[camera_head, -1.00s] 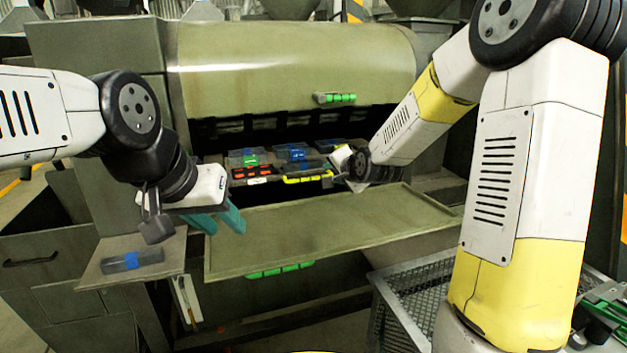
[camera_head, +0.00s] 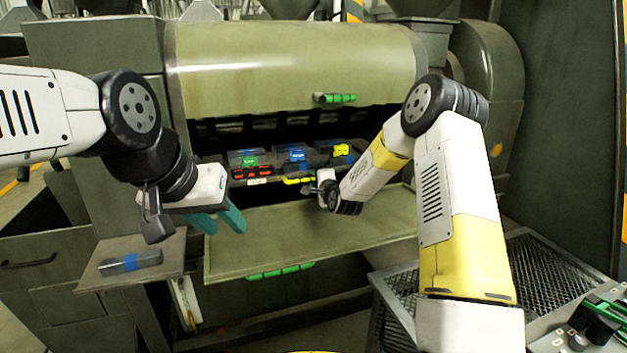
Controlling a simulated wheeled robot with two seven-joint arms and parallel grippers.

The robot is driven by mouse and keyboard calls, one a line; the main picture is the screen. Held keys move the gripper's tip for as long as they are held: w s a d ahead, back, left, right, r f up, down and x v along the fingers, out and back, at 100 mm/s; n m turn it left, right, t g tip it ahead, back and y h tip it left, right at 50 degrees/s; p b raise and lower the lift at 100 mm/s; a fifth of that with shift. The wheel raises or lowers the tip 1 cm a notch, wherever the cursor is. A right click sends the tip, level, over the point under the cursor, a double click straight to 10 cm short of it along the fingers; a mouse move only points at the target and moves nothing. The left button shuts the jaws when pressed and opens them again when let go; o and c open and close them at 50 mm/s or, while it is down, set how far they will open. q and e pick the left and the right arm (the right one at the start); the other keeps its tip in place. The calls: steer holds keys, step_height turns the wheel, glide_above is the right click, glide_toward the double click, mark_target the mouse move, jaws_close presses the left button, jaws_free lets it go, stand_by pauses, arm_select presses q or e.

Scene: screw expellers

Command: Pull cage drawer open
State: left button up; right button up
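Inside the machine's dark opening is a cage drawer front (camera_head: 260,181) with a red handle (camera_head: 252,172) and a yellow handle (camera_head: 299,180). Small boxes with green (camera_head: 250,159), blue (camera_head: 297,155) and yellow (camera_head: 342,149) parts sit on top. My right gripper (camera_head: 314,189) is at the yellow handle, just below and to its right, and hides part of the drawer's right side. Its fingers are too small to tell whether they are shut or touching the handle. My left gripper (camera_head: 221,222) has teal fingers spread apart and is empty, left of the drawer, above the lowered panel.
A lowered flat green panel (camera_head: 300,235) with a green handle (camera_head: 280,271) juts out below the opening. A curved upper cover (camera_head: 290,65) with a green handle (camera_head: 337,98) hangs above. A mesh cage (camera_head: 545,275) stands at right.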

steer(key=shift+w+a, duration=0.1)
steer(key=shift+w, duration=0.25)
jaws_close()
steer(key=shift+f, duration=0.1)
stand_by(1.1)
